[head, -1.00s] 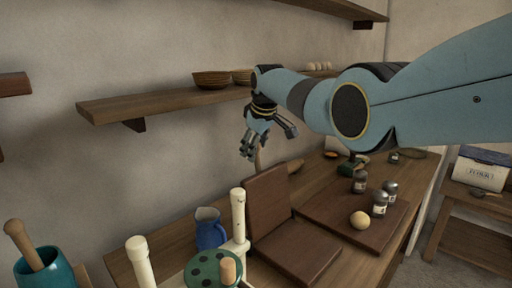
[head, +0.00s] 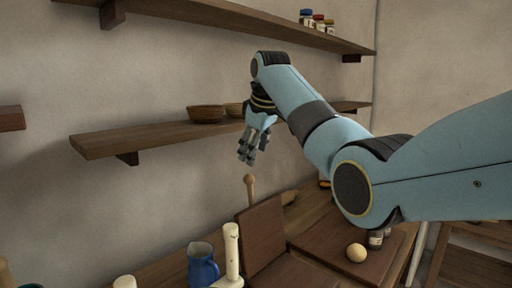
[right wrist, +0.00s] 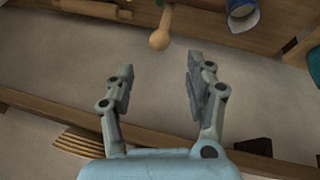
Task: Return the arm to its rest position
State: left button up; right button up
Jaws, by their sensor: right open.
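My right gripper (head: 250,154) hangs at the end of the blue right arm, in front of the wall and near the lower wall shelf (head: 150,131). It is above the wooden counter (head: 165,262). In the right wrist view its two fingers (right wrist: 157,85) are apart with nothing between them. A round-headed wooden handle (right wrist: 160,38) shows beyond the fingertips there, and it also stands below the gripper in the head view (head: 250,182). My left gripper is not in view.
Bowls (head: 206,113) stand on the lower shelf close to the gripper. An upper shelf (head: 235,17) carries several jars. On the counter are a blue jug (head: 202,266), a brown hinged board (head: 263,232) and a pale ball (head: 356,252). My arm hides part of the counter.

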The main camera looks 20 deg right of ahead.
jog(key=shift+s+r, duration=0.2)
jog(key=shift+r, duration=0.2)
